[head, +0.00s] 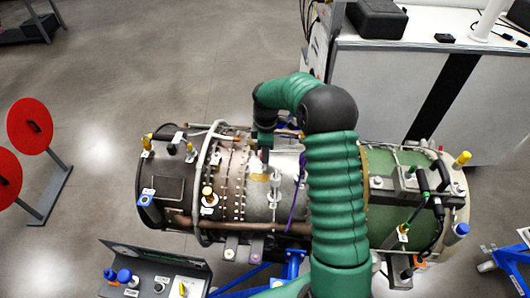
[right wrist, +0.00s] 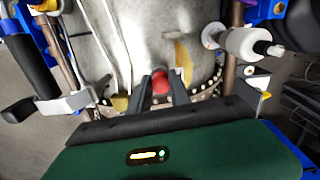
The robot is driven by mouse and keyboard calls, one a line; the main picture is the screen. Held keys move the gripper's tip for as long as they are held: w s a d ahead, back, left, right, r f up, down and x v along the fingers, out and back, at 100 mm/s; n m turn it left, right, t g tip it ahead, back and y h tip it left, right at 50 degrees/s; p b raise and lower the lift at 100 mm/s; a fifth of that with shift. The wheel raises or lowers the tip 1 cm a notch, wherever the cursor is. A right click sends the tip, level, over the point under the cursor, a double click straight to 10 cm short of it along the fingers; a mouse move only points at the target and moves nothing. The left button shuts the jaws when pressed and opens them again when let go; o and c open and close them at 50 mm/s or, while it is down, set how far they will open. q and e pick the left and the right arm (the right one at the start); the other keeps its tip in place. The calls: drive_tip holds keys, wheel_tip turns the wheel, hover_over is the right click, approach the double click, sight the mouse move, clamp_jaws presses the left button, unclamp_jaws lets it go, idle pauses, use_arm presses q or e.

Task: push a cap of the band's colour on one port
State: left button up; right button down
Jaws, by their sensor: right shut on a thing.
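My right gripper (head: 264,152) reaches over the middle of the turbine (head: 285,205) from above. In the right wrist view its two dark fingers (right wrist: 160,88) are shut on a red cap (right wrist: 159,80). The cap faces the grey casing; I cannot tell whether it touches a port, and any port behind it is hidden. A yellow patch (right wrist: 183,62) lies on the casing beside it. A purple strip (head: 297,195) runs down the casing in the head view. I cannot tell which mark is the band. My left gripper is not in view.
A tray (head: 155,262) at the front left carries blue caps (head: 124,276) and a yellow one (head: 182,288). Several yellow and blue caps, such as this yellow one (head: 463,158), stick out from the turbine. A white bench (head: 400,85) stands behind. Pipes and fittings crowd the gripper.

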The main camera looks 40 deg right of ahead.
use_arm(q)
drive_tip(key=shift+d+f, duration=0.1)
use_arm(e)
drive_tip(key=shift+s+a+f, duration=0.1)
drive_tip(key=shift+s+f, duration=0.2)
drive_tip(key=shift+f, duration=0.15)
drive_tip(key=c, duration=1.6)
unclamp_jaws()
drive_tip(key=o, duration=0.5)
drive_tip(key=shift+w+d+f, duration=0.1)
drive_tip(key=shift+w+d, duration=0.1)
drive_tip(key=shift+w, duration=0.05)
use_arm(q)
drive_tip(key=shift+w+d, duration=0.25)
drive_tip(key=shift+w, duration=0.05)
use_arm(e)
drive_tip(key=shift+d, duration=0.15)
drive_tip(key=shift+o, duration=0.2)
drive_tip(key=shift+o, duration=0.6)
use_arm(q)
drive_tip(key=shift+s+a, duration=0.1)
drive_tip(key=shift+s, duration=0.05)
use_arm(e)
drive_tip(key=shift+r, duration=0.25)
drive_tip(key=shift+a+r, duration=0.1)
drive_tip(key=shift+a, duration=0.1)
